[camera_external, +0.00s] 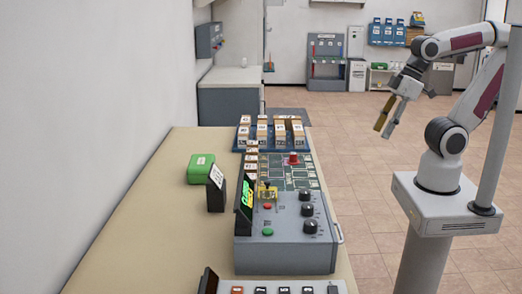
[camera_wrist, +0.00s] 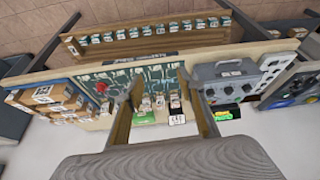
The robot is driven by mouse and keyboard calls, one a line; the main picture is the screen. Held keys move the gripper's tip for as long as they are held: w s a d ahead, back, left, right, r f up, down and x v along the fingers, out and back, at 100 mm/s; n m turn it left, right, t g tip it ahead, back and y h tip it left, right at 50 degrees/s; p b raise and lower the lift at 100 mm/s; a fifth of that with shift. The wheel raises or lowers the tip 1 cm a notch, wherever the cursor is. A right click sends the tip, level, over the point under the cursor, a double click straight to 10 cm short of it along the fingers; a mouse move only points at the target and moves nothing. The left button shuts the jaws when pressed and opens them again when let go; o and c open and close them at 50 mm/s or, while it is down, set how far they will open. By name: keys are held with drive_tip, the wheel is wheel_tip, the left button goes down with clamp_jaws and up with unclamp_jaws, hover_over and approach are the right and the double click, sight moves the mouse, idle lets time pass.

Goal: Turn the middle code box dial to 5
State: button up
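The code box (camera_external: 285,250) is a grey box on the table with three black dials in a column on its right side. The middle dial (camera_external: 307,210) sits between the upper dial and the lower dial; its setting is too small to read. The box also shows in the wrist view (camera_wrist: 222,72), right of centre, with its green-lit display (camera_wrist: 227,114). My gripper (camera_external: 389,116) is raised to the right of the table, well away from the dials. In the wrist view its two fingers (camera_wrist: 163,115) stand apart with nothing held between them.
A red knob (camera_external: 293,158) stands on a green board behind the box. Beyond it is a blue tray (camera_external: 240,148) of small blocks. A green box (camera_external: 201,168) and a small sign (camera_external: 216,188) stand left. Another panel (camera_external: 285,287) is nearest the camera. The left tabletop is clear.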

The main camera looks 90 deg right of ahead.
drive_tip(key=w+a+f+n+g, duration=0.2)
drive_tip(key=w+a+f+n, duration=0.1)
drive_tip(key=w+a, duration=0.65)
drive_tip(key=m+t, duration=0.2)
drive_tip(key=m, duration=0.2)
approach(308, 205)
drive_tip(key=shift+w+a+f, duration=0.2)
drive_tip(key=shift+w+f, duration=0.05)
drive_tip(key=shift+w, duration=0.05)
drive_tip(key=shift+f, duration=0.1)
drive_tip(key=shift+x, duration=3.85)
drive_tip(key=shift+s+d, duration=0.1)
drive_tip(key=c, duration=1.1)
